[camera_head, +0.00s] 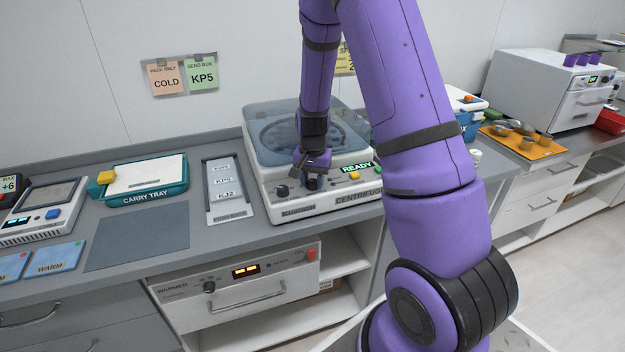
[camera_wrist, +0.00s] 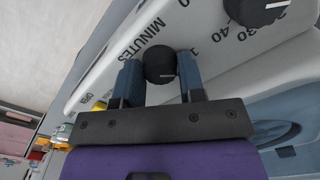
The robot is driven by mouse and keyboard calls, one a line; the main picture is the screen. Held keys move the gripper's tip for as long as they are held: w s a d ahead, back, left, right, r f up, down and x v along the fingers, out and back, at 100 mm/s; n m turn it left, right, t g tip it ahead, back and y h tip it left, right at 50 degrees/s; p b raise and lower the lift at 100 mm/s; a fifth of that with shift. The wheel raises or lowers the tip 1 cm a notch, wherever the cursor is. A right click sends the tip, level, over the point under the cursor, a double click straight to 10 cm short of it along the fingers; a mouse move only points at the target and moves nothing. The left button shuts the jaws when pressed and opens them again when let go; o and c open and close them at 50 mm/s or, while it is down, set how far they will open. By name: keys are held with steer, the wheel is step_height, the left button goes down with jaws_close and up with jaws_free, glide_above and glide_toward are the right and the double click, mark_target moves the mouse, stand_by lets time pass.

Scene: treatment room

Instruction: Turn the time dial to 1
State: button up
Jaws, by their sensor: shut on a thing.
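The white centrifuge (camera_head: 330,201) stands on the counter with a green READY display (camera_head: 357,168). The time dial (camera_wrist: 160,62) is a black round knob beside the printed word MINUTES in the wrist view. My gripper (camera_head: 312,174) is at the centrifuge's front panel. In the wrist view my gripper (camera_wrist: 161,72) has one blue-grey finger on each side of the dial and is shut on it. A light mark shows on the dial near its lower edge. The numbers around this dial are partly hidden by a finger, so its setting is unclear.
A yellow button (camera_head: 354,175) is on the panel. A labelled rack (camera_head: 229,208) and a carry tray (camera_head: 150,196) stand to the left.

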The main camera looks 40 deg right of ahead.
mark_target(312, 180)
steer(key=shift+n, duration=1.1)
steer(key=o, duration=0.9)
step_height(312, 180, up, 11)
steer(key=shift+f, duration=0.1)
